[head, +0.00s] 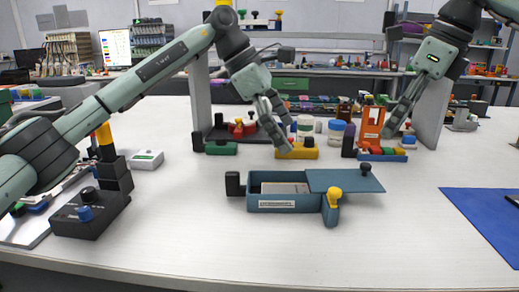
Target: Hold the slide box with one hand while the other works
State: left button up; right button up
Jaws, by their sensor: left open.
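The slide box (285,204) is a teal open box on the white table, with a label on its front. Its flat teal lid (346,181) sits off to the right, so the left part of the box is open and a pale flat piece (278,188) shows inside. A black grip (233,184) stands at its left end, and a teal post with a yellow knob (334,192) stands at its front right. My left gripper (285,134) is open and empty, above and behind the box. My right gripper (396,122) hangs further back right, apart from the box; its finger gap is unclear.
Behind the box stand a green block (221,148), a yellow block (297,153), jars and an orange rack (371,124). A black stepped fixture (91,214) is at left near a white box (147,159). A blue mat (484,212) lies right. The front table is clear.

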aim_at(259, 183)
pick_arm(q)
jog(key=s+a+f+y, duration=0.1)
jog(key=f+y, duration=0.1)
jog(key=f, duration=0.1)
jog(key=a+f+n+y, duration=0.1)
jog(key=a+f+y, duration=0.1)
jog(key=f, duration=0.2)
jog(key=s+a+f+y, duration=0.1)
jog(key=a+f+y, duration=0.1)
jog(key=f, duration=0.1)
jog(key=shift+s+a+f+n+g, duration=0.1)
jog(key=shift+s+f+n+g, duration=0.2)
jog(key=c, duration=1.3)
